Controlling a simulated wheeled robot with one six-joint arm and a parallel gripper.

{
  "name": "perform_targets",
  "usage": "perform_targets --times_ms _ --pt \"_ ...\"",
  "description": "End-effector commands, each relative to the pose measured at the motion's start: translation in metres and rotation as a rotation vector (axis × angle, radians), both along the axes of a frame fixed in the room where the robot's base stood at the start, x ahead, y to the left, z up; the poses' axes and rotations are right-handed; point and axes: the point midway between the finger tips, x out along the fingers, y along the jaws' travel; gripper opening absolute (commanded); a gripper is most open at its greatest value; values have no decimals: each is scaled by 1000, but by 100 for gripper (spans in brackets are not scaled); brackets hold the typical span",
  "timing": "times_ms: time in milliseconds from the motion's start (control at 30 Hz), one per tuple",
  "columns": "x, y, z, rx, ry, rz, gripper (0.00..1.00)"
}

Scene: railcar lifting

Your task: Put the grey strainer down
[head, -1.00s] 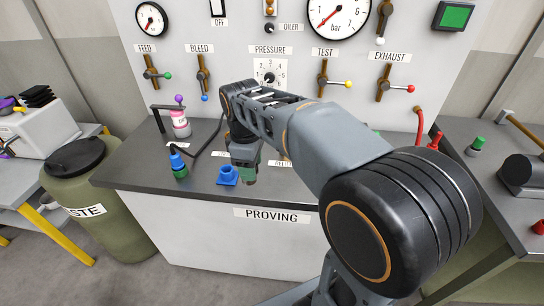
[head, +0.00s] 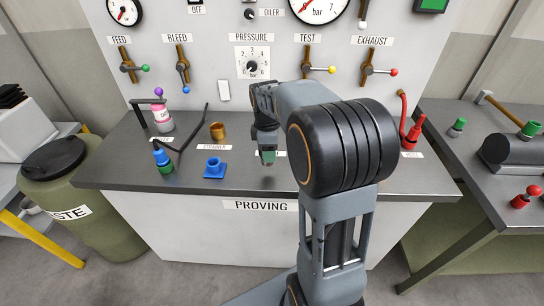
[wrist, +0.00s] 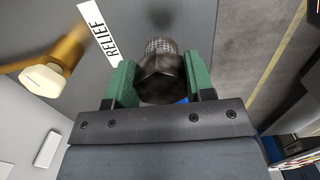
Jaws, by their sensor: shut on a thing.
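In the wrist view the grey strainer (wrist: 162,80), a dark hex body with a mesh end, sits between the green fingers of my gripper (wrist: 162,86). Both fingers touch its sides. The strainer itself is hard to make out there. A RELIEF label (wrist: 102,32) lies close by in the wrist view.
A blue and green piece (head: 162,158) and a pink bottle (head: 162,116) stand at left. Red fittings (head: 413,135) stand at right. The gauge panel rises behind.

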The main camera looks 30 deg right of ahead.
Motion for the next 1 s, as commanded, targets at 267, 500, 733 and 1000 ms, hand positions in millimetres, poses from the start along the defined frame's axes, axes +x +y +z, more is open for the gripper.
perform_targets --times_ms 267,500,733,1000 --pt "4 -7 -30 0 0 1 24" --pt "4 -7 -40 -1 -2 0 24" --pt "4 -7 -41 0 -1 0 24" --pt "4 -7 -43 0 0 0 65"
